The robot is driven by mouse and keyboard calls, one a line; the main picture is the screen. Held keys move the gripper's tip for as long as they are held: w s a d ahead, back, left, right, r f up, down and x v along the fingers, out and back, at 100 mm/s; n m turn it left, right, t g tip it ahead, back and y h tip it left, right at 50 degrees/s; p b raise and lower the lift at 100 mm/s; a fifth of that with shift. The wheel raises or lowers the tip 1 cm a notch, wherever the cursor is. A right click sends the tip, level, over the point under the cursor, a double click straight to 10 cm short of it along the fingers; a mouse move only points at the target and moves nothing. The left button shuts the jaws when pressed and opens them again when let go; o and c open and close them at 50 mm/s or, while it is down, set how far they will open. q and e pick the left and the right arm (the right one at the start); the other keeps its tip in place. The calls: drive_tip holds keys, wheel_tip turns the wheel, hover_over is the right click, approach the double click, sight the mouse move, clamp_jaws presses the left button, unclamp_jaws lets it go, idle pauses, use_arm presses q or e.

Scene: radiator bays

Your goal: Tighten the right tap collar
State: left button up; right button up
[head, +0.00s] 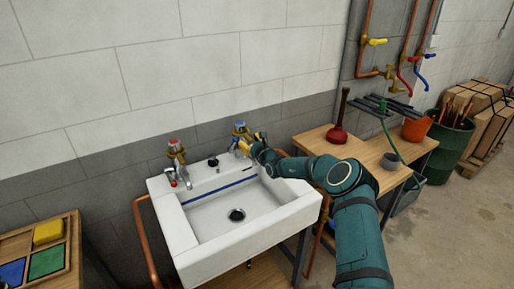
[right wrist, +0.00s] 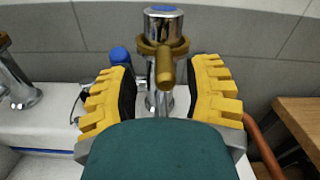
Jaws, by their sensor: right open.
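The right tap (head: 239,126) stands at the back right of the white sink, with a blue-marked chrome top. In the right wrist view its brass collar (right wrist: 163,48) has a stub pointing towards the camera. My right gripper (head: 250,146) is at this tap. In the right wrist view its yellow, ridged fingers (right wrist: 165,72) are open, one on each side of the collar's stub, with gaps visible. The tap's lower body is partly hidden behind the gripper. A blue knob (right wrist: 119,56) is beside the left finger. My left gripper is not in view.
The left tap (head: 176,152), with a red mark and brass collar, stands on the sink (head: 187,223). A wooden bench (head: 312,141) with a plunger (head: 338,133) and grey cup (head: 390,161) is at right. A tray (head: 73,254) with coloured blocks is at lower left.

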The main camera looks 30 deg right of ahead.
drive_tip(key=shift+s+d, duration=0.25)
drive_tip(key=shift+s, duration=1.15)
drive_tip(key=shift+s+d, duration=0.2)
drive_tip(key=shift+s, duration=1.15)
